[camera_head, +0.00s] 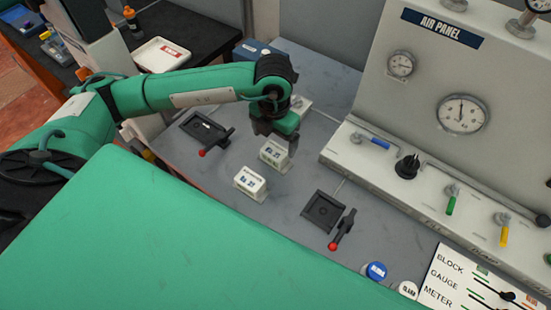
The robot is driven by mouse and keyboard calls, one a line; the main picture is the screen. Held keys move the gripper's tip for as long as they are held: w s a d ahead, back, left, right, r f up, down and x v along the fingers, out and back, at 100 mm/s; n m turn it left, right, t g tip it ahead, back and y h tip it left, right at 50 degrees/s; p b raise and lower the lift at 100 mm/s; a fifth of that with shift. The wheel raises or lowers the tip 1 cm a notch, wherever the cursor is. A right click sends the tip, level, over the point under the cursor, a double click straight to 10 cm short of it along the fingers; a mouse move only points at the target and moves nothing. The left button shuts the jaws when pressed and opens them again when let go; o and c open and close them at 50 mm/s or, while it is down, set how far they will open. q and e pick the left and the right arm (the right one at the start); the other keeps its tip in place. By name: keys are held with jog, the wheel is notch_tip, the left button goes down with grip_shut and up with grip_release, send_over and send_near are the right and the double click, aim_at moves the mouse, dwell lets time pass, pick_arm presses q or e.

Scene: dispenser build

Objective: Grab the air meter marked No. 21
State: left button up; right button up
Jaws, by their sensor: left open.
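Two small white boxes with dark print stand on the grey bench top: a nearer one (251,181) and one just behind it (275,154). Their print is too small to read surely, so I cannot tell which is No. 21. My left gripper (277,144) points down, open, at the rear box, with its fingers in front of or around its upper part; I cannot tell if they touch. A third white piece (300,104) is partly hidden behind my left gripper. My right gripper is not in view.
Black fixtures with red-knobbed levers sit left (205,128) and front right (323,211) of the boxes. The air panel (408,100) with gauges and valves stands at right. Blue (376,271) and white (406,290) round buttons are near the front. A white tray (160,55) lies behind.

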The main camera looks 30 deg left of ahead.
aim_at(275, 150)
pick_arm(q)
notch_tip(275, 150, down, 4)
jog(key=shift+r+b, duration=0.1)
jog(key=shift+b, duration=0.35)
notch_tip(275, 150, down, 4)
jog(key=shift+w+r+b, duration=0.1)
jog(key=shift+r+b, duration=0.05)
jog(key=shift+b, duration=0.6)
jog(key=shift+c, duration=0.2)
jog(key=shift+d, duration=0.1)
jog(key=c, duration=1.1)
jog(key=shift+c, duration=0.7)
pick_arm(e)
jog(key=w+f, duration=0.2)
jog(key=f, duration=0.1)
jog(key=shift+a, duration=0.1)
